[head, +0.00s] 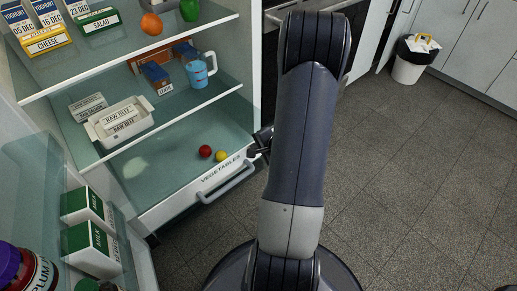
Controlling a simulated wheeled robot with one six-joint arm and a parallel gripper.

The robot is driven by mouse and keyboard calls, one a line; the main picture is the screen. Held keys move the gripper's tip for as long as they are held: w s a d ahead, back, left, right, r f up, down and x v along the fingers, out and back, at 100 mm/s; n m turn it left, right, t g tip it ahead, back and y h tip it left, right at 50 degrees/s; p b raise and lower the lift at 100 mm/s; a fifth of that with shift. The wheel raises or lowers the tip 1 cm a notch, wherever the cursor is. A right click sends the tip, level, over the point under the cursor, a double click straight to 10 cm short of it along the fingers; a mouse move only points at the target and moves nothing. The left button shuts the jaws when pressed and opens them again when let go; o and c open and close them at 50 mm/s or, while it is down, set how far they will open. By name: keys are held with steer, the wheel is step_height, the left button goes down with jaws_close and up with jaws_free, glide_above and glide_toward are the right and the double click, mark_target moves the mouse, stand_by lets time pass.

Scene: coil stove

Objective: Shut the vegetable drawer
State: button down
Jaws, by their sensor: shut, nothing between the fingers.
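The vegetable drawer (172,207) is at the bottom of the open fridge at left, with a white front lettered VEGETABLES and a grey bar handle (226,182). A red round item (205,151) and a yellow one (221,155) show behind its front, at its right end. How far the drawer stands out is hard to tell. My gripper (254,153) is dark and shut, with nothing in it. It is at the right end of the drawer front, above and right of the handle. Whether it touches the front I cannot tell. My arm hides what lies behind it.
Fridge shelves above hold cartons, a raw beef tray (119,122), a blue jug (197,75) and an orange (151,24). The open fridge door at lower left holds milk cartons (91,247). A white bin (413,60) stands far right. The tiled floor at right is clear.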

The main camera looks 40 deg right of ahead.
steer(key=w+p, duration=0.1)
steer(key=w, duration=2.5)
steer(key=shift+w+a, duration=0.2)
steer(key=shift+a, duration=0.25)
steer(key=shift+r, duration=0.15)
